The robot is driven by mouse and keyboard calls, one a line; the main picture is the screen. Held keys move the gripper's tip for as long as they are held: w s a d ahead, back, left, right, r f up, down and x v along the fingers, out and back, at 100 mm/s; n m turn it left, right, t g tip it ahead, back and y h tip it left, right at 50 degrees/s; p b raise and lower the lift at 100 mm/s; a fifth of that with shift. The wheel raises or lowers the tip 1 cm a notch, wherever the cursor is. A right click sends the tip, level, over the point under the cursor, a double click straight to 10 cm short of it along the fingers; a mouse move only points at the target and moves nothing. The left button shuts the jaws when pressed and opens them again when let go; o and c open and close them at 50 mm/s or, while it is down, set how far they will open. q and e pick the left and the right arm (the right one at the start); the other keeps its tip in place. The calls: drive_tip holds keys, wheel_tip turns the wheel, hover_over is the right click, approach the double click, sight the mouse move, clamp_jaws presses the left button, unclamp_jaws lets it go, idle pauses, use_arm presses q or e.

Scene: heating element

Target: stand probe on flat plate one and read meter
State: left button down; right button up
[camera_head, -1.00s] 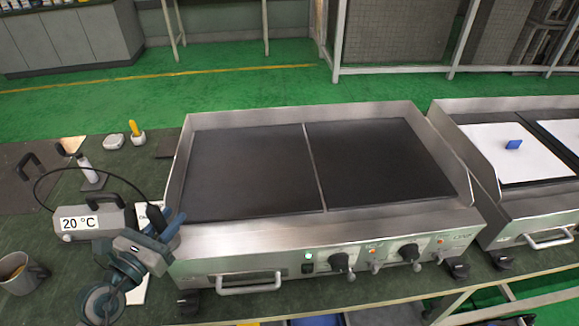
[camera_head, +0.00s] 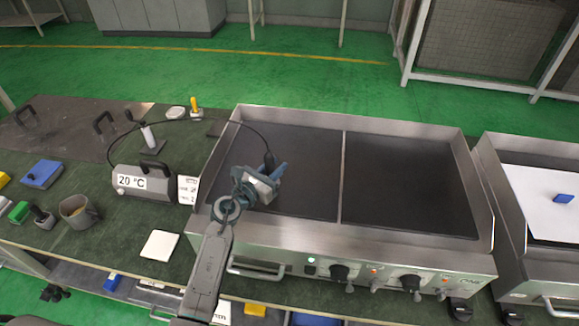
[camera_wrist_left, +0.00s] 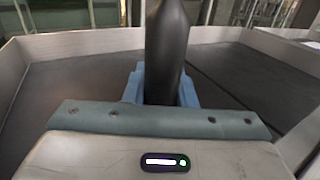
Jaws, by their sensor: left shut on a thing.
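My left gripper (camera_head: 272,174) is shut on the black probe (camera_head: 269,160), over the left dark plate (camera_head: 300,150) of the griddle. In the left wrist view the probe (camera_wrist_left: 168,45) stands roughly upright between the blue fingers; its lower end is hidden, so I cannot tell whether it touches the plate. A thin black cable runs from the probe back to the grey meter (camera_head: 150,183), whose display reads 20 °C. The right dark plate (camera_head: 405,185) is bare. My right gripper is not in view.
A second griddle with a white sheet (camera_head: 540,200) and blue handle stands at the right. Left on the bench are a mug (camera_head: 77,212), a white pad (camera_head: 159,245), a blue-topped block (camera_head: 42,174) and a small label card (camera_head: 188,190). The griddle's raised steel rim (camera_head: 215,165) surrounds the plates.

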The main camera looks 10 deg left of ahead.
use_arm(q)
drive_tip(key=w+d, duration=0.3)
drive_tip(key=shift+w+d+f, duration=0.1)
drive_tip(key=shift+d+f, duration=0.05)
drive_tip(key=f, duration=0.3)
drive_tip(key=shift+w+d+f+b, duration=0.2)
drive_tip(key=shift+b, duration=0.15)
drive_tip(key=shift+f, duration=0.1)
drive_tip(key=shift+f, duration=0.2)
drive_tip(key=c, duration=1.2)
unclamp_jaws()
